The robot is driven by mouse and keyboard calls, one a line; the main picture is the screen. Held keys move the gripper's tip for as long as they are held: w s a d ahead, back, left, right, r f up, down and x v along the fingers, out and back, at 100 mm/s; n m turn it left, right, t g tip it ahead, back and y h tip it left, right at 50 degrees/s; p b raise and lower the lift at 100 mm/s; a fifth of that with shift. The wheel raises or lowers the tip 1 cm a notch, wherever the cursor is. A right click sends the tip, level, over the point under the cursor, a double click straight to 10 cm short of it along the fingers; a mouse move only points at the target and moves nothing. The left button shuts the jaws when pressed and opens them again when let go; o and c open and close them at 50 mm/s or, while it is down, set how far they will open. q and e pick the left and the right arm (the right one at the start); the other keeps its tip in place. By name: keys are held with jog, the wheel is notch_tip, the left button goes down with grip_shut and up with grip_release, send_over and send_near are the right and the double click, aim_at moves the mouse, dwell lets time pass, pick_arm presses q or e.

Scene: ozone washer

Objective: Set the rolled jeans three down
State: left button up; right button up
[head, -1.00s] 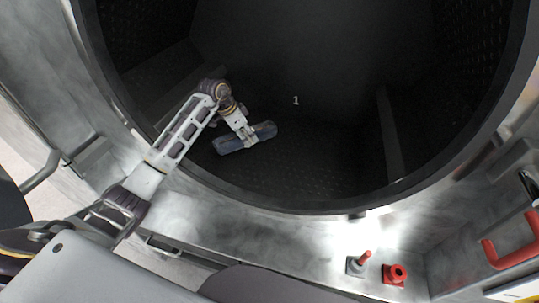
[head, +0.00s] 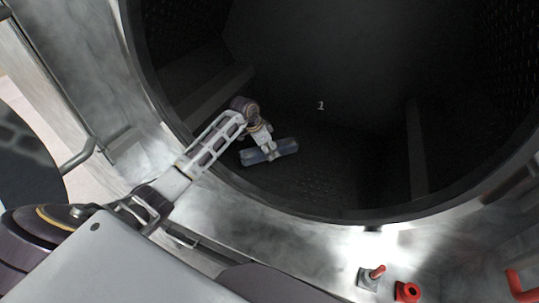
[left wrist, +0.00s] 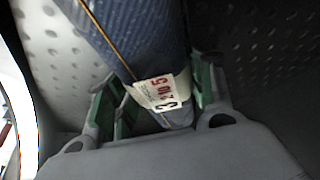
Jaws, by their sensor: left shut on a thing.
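The rolled jeans (head: 287,147) are a blue roll inside the dark washer drum (head: 330,190), near its lower front. In the left wrist view the jeans (left wrist: 130,35) show as dark blue denim with an orange seam and a white tag (left wrist: 160,92) with red print. The left gripper's green-sided fingers (left wrist: 165,105) are on both sides of the roll. Perforated drum wall shows close behind it. I cannot tell whether the roll touches the drum floor. My right gripper is not in view.
The drum's round metal rim (head: 215,190) curves close under my left arm. Raised ribs (head: 417,150) run along the drum inside. A grey switch with a red tip (head: 371,277) and a red knob (head: 407,291) sit below the opening. The drum interior right of the jeans looks clear.

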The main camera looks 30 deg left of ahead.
pick_arm(q)
jog(key=shift+f+p, duration=0.35)
jog(key=shift+f, duration=1.3)
jog(key=o, duration=1.3)
jog(key=shift+f, duration=0.1)
jog(key=shift+r, duration=0.2)
jog(key=b+v, duration=0.2)
jog(key=v, duration=0.8)
jog(key=shift+s+r, duration=0.1)
jog(key=shift+b+v, duration=0.35)
jog(key=shift+v, duration=0.45)
